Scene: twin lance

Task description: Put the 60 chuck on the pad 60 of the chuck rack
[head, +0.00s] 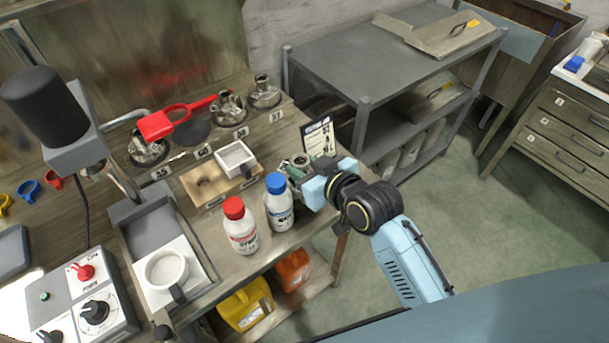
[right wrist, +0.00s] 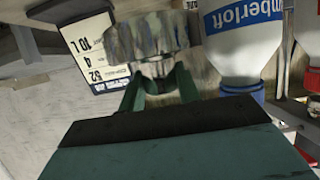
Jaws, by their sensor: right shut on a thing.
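My right gripper (head: 301,176) is at the right front edge of the bench. Its green fingers (right wrist: 160,90) are shut on a grey, worn metal chuck (right wrist: 146,36), also partly visible in the head view (head: 299,161). Its number cannot be read. Along the back of the bench runs a row of labelled places with metal chucks, at the left (head: 148,149), middle (head: 228,107) and right (head: 264,93). A dark round pad (head: 193,133) there is bare. My left gripper is not in view.
A blue-capped bottle (head: 279,206) and a red-capped bottle (head: 240,228) stand beside the gripper. A printed card (head: 318,138) stands behind the gripper.

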